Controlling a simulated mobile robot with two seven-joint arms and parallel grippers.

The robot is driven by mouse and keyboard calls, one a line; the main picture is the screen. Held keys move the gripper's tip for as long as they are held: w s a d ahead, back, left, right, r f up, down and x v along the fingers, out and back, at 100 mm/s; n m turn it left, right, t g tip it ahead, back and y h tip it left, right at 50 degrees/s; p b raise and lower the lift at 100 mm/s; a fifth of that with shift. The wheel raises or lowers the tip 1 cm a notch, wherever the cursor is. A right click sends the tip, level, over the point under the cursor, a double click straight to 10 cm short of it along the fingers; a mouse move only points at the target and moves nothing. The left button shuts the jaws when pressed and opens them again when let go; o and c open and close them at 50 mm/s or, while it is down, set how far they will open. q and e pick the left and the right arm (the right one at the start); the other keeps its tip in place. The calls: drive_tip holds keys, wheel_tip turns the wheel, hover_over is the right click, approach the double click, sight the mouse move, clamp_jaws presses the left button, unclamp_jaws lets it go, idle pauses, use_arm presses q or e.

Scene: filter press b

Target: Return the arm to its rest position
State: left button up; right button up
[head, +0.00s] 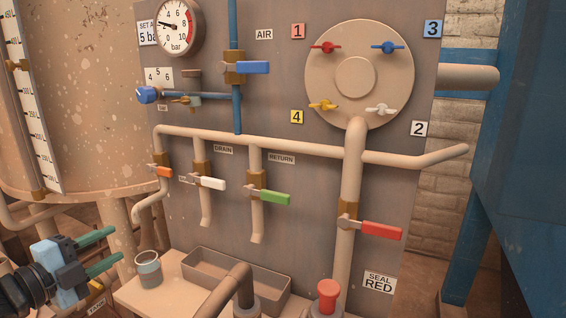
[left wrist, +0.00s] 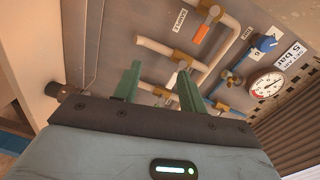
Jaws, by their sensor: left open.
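My left gripper (head: 105,251) is at the lower left of the head view, in front of the tank and left of the pipe panel. Its two green fingers are apart, with nothing between them. In the left wrist view the open fingers (left wrist: 158,92) point towards the panel, and the sample valve's orange handle (left wrist: 201,34) shows beyond them. No part of the fingers visibly touches a valve. My right gripper is in neither view.
A panel (head: 300,200) carries an orange (head: 164,172), a white (head: 212,183), a green (head: 275,198) and a red valve handle (head: 382,231). A cup (head: 149,272) stands on a ledge beside a grey tray (head: 275,285). A blue structure (head: 525,130) closes the right side.

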use_arm(q)
drive_tip(key=s+d+f+n+g+y+p, duration=0.1)
drive_tip(key=s+d+f+n, duration=0.2)
drive_tip(key=s+f, duration=0.35)
drive_tip(key=s+d+f+n+g+p, duration=0.1)
drive_tip(key=s+d+f+n+p, duration=0.15)
drive_tip(key=f, duration=0.65)
drive_tip(key=s+d+f+n+g+y+p, duration=0.1)
drive_tip(key=s+d+f+n, duration=0.3)
drive_tip(key=f, duration=0.4)
drive_tip(key=s+d+f+n+g+y+p, duration=0.1)
drive_tip(key=s+d+f+n, duration=0.1)
drive_tip(key=s, duration=0.6)
drive_tip(key=s+d+f+n+g+y+p, duration=0.1)
drive_tip(key=s+f+n, duration=0.3)
drive_tip(key=s, duration=0.5)
drive_tip(key=s+d+f+n+g+p, duration=0.1)
drive_tip(key=s+d+f+n+g, duration=0.1)
drive_tip(key=s+f, duration=0.3)
drive_tip(key=s+n, duration=0.1)
drive_tip(key=s, duration=0.2)
drive_tip(key=shift+s+d+y, duration=0.35)
drive_tip(key=shift+y, duration=0.05)
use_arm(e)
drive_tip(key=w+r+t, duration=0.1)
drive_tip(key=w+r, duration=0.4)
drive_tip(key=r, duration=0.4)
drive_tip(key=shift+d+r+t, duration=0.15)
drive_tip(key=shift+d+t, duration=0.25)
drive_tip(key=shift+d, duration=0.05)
